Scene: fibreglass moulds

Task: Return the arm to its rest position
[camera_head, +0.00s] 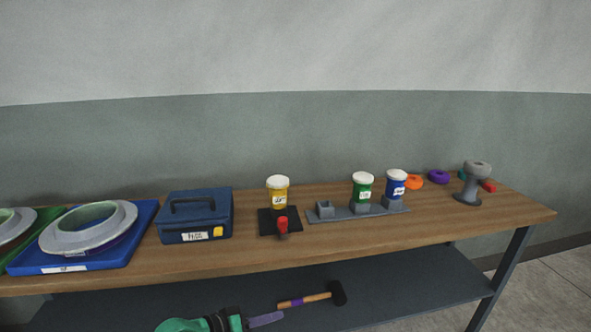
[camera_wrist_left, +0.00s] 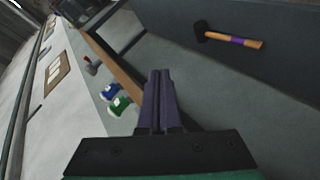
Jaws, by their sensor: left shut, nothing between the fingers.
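My left gripper (camera_head: 266,319) is low at the bottom of the head view, in front of the bench and below its top. Its purple fingers are closed together with nothing between them, which the left wrist view (camera_wrist_left: 160,90) shows clearly. It touches nothing that I can see. My right gripper is in neither view.
A mallet (camera_head: 312,298) lies on the lower shelf (camera_head: 400,292). The wooden bench top (camera_head: 350,240) holds a blue box (camera_head: 195,217), yellow (camera_head: 278,191), green (camera_head: 362,188) and blue (camera_head: 396,187) jars, a grey stand (camera_head: 472,185) and ring moulds (camera_head: 88,228) at left.

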